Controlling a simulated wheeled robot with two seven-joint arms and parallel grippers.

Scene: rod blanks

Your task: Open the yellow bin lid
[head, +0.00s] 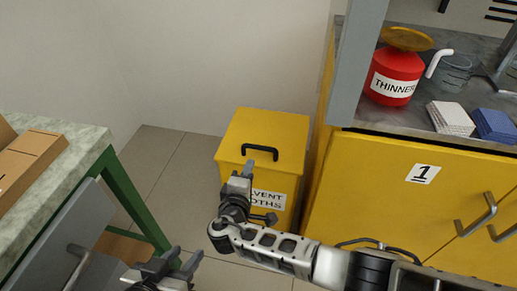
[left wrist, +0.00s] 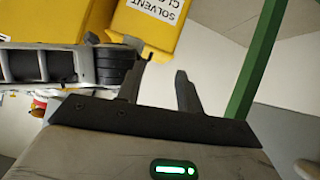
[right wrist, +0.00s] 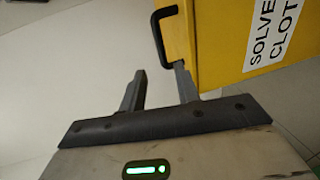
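The yellow bin (head: 236,176) stands on the floor, with a "SOLVENT CLOTHS" label on its front. Its lid (head: 285,130) is down. A black bar handle (head: 260,151) is on the lid near its front edge. My right gripper (head: 261,192) is open and empty in front of the bin, just below the handle. In the right wrist view the handle (right wrist: 160,38) lies beyond the fingertips (right wrist: 160,74); one fingertip overlaps the lid edge, and I cannot tell if it touches. My left gripper (head: 183,259) is open and empty, lower left; its fingers show in the left wrist view (left wrist: 160,75).
The yellow cabinet (head: 370,185) stands close to the bin's right, with a red thinner can (head: 394,78) on its top. A green-legged table (head: 85,148) with a cardboard box (head: 32,165) is at left. Floor is clear between table and bin.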

